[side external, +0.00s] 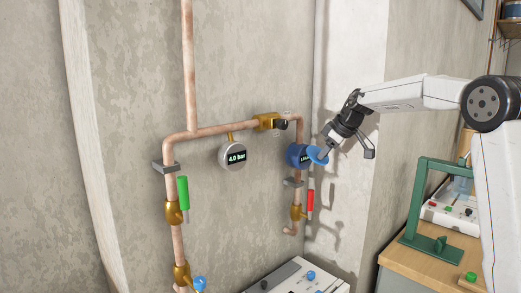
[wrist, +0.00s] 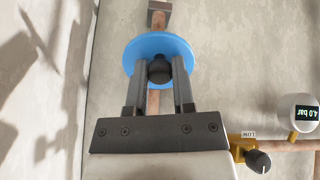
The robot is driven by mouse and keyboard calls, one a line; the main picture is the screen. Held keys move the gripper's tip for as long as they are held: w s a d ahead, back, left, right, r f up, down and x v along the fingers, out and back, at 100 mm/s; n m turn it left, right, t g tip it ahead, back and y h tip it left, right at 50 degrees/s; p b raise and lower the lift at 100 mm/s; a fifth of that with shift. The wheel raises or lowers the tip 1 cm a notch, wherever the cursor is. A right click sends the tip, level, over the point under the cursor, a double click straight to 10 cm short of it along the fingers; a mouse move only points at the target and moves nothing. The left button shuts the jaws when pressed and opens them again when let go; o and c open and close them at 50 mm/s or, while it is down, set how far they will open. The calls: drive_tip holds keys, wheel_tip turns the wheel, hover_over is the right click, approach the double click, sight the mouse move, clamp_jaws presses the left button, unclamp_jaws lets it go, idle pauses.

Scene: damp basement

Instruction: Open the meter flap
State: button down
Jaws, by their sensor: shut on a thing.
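My gripper (wrist: 160,63) is shut on the dark knob (wrist: 160,72) at the middle of the flap.
A round gauge (side external: 233,155) reading 4.0 bar hangs to the left. A brass valve with a black knob (side external: 282,124) is above the meter. A red handle (side external: 311,201) is just below, a green handle (side external: 183,193) farther left. A green frame (side external: 420,205) stands on the bench at right.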

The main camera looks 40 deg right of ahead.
drive_tip(key=shift+c, duration=2.2)
unclamp_jaws()
drive_tip(key=v, duration=0.7)
drive_tip(key=shift+s+r, duration=0.25)
drive_tip(key=shift+r, duration=0.1)
